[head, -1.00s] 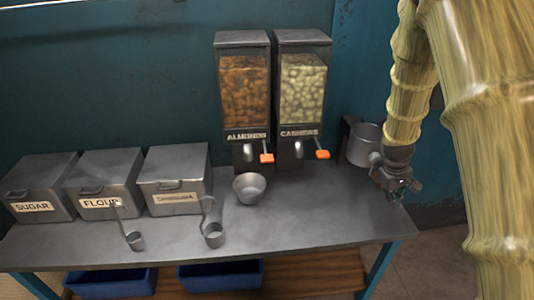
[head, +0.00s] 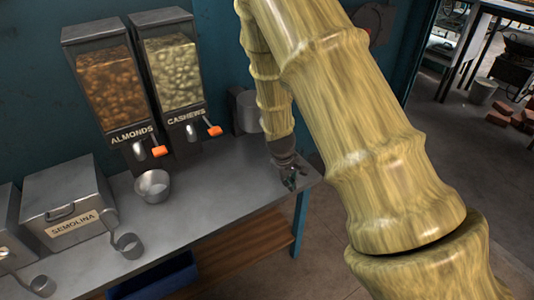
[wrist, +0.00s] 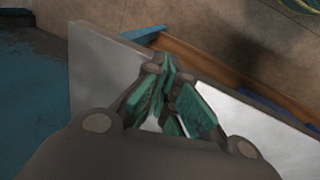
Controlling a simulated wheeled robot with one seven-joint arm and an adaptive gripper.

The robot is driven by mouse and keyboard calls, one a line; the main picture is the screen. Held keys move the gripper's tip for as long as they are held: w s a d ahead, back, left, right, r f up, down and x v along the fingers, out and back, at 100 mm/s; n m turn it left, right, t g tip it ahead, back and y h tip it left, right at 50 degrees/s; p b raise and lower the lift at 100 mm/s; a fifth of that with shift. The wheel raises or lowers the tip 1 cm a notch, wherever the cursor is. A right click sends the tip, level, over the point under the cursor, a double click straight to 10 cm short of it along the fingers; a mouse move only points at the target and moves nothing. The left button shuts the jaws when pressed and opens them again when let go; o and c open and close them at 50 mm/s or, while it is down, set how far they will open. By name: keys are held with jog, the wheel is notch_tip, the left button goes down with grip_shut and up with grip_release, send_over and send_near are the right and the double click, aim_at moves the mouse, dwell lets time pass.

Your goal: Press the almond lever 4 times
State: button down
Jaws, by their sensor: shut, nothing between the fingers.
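The almond dispenser (head: 110,90) stands on the left of the pair at the back of the table, with nuts behind its clear front and the label ALMONDS. Its orange-tipped lever (head: 159,151) sticks out at the lower right. A metal bowl (head: 153,187) stands on the table just in front of its spout. My gripper (head: 290,182) is to the right, over the table's right end, well apart from the lever. In the wrist view my gripper's green fingers (wrist: 172,95) are together with nothing between them.
The cashew dispenser (head: 168,70) with its own orange lever (head: 214,131) stands between the almond one and my arm. A metal pot (head: 246,110) stands behind my arm. A semolina box (head: 70,200) and small scoops (head: 127,246) are on the left. The front middle of the table (head: 210,210) is clear.

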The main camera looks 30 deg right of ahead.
jog(key=s+a+f+m+y, duration=0.1)
jog(key=s+a+f, duration=0.3)
jog(key=s+f, duration=0.35)
jog(key=s+a+f, duration=0.4)
jog(key=s+f, duration=0.3)
jog(key=s, duration=0.2)
jog(key=s+a+f+m, duration=0.1)
jog(key=s+a+f, duration=0.1)
jog(key=s, duration=0.6)
jog(key=s+a+f+y, duration=0.1)
jog(key=s+a, duration=0.3)
jog(key=s, duration=0.5)
jog(key=shift+a+f+m+g+y, duration=0.15)
jog(key=shift+f+m+g+y, duration=0.15)
jog(key=shift+f+m, duration=0.1)
jog(key=shift+s, duration=0.1)
